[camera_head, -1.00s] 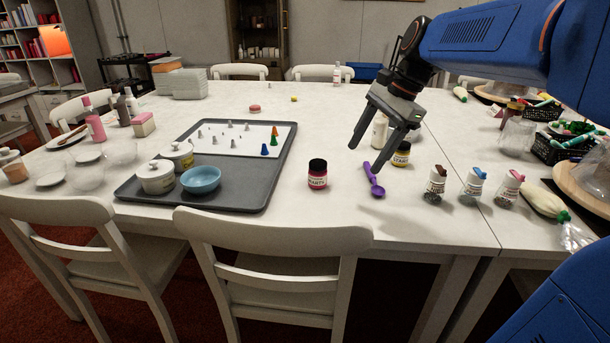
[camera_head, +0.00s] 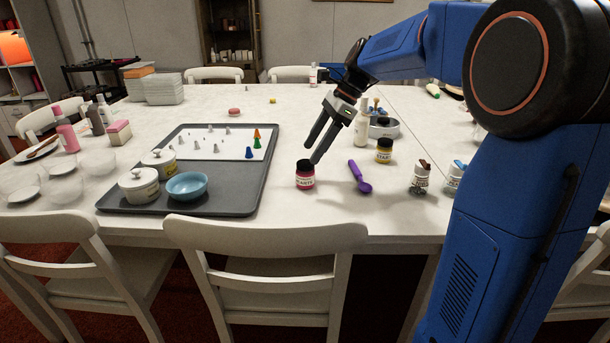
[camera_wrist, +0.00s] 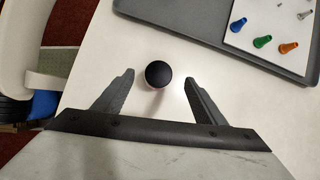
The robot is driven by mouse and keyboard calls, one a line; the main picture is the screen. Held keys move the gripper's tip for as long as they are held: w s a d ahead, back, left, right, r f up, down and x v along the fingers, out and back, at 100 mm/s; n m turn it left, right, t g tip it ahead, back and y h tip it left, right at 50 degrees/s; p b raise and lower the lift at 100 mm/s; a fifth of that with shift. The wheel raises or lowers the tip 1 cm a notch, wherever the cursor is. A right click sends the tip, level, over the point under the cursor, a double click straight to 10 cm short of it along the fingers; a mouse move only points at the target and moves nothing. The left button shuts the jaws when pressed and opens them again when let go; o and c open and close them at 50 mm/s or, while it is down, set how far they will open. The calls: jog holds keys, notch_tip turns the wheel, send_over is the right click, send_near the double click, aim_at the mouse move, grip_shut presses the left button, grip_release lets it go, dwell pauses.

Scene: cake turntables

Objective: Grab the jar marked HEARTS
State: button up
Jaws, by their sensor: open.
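The HEARTS jar (camera_head: 305,180) is a small red jar with a black lid and a pale label. It stands upright on the white table, right of the grey tray. My gripper (camera_head: 314,155) is open and points down, just above the jar's lid in the head view. In the wrist view the black lid (camera_wrist: 158,74) lies ahead of and between the two spread fingers (camera_wrist: 158,82). No touch between fingers and jar can be made out. The lid hides most of the jar's body in the wrist view.
A purple scoop (camera_head: 359,177) lies right of the jar, with a yellow black-lidded jar (camera_head: 384,152) behind it. The grey tray (camera_head: 262,185) at left holds two pots, a blue bowl (camera_head: 187,186) and a white board with small cones. A chair (camera_head: 270,236) stands in front.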

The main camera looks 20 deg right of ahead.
aim_at(299, 174)
jog(key=x, duration=1)
jog(key=shift+s+d+f, duration=0.1)
jog(key=shift+s+d, duration=0.05)
jog(key=shift+s, duration=0.05)
jog(key=shift+c, duration=0.4)
jog(key=c, duration=1.1)
